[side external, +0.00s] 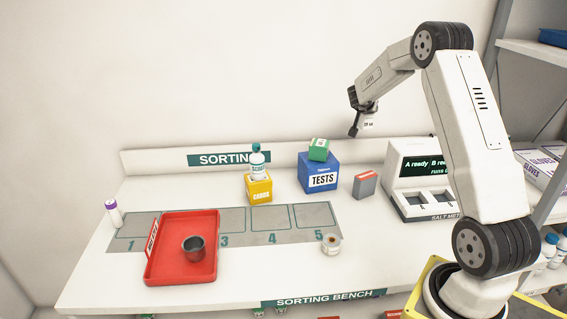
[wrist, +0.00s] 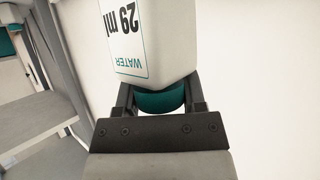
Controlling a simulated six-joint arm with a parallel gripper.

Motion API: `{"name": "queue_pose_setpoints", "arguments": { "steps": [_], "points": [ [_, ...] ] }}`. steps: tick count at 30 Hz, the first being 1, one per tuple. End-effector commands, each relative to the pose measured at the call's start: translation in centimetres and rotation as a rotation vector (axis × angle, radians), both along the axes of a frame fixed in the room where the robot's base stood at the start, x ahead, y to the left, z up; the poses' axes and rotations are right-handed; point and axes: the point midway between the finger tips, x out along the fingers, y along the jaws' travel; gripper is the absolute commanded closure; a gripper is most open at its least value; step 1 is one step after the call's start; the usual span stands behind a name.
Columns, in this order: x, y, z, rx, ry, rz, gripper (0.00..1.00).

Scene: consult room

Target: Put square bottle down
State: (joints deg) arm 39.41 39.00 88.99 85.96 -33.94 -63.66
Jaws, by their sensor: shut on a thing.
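My gripper (side external: 359,113) is raised well above the bench, at the right of centre in the side external view. It is shut on the square bottle (side external: 369,123), of which only a small white part shows there. In the wrist view, the bottle (wrist: 155,38) is white with a "WATER 29 ml" label and a teal cap (wrist: 160,102). The fingers (wrist: 160,97) are on both sides of the cap end. The bottle is clear of any surface.
The bench has numbered grey squares (side external: 312,216). A red tray (side external: 180,275) with a dark cup (side external: 193,249) covers part of them. A teal-capped bottle (side external: 257,162) stands on a yellow box (side external: 260,190). Near my gripper are a blue TESTS box (side external: 318,177), a grey-red box (side external: 365,186) and a meter (side external: 412,165).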

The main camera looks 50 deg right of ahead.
Motion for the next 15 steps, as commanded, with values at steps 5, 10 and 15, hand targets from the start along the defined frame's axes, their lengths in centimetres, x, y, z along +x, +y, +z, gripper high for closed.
{"name": "queue_pose_setpoints", "arguments": {
  "steps": [5, 10, 15],
  "points": [
    [0.0, 0.0, 2.3, -0.003, -0.006, 0.001, 1.00],
    [0.0, 0.0, 4.3, -0.002, -0.005, 0.000, 1.00],
    [-0.8, 1.8, 4.6, -0.001, 0.000, -0.031, 1.00]
  ]
}}
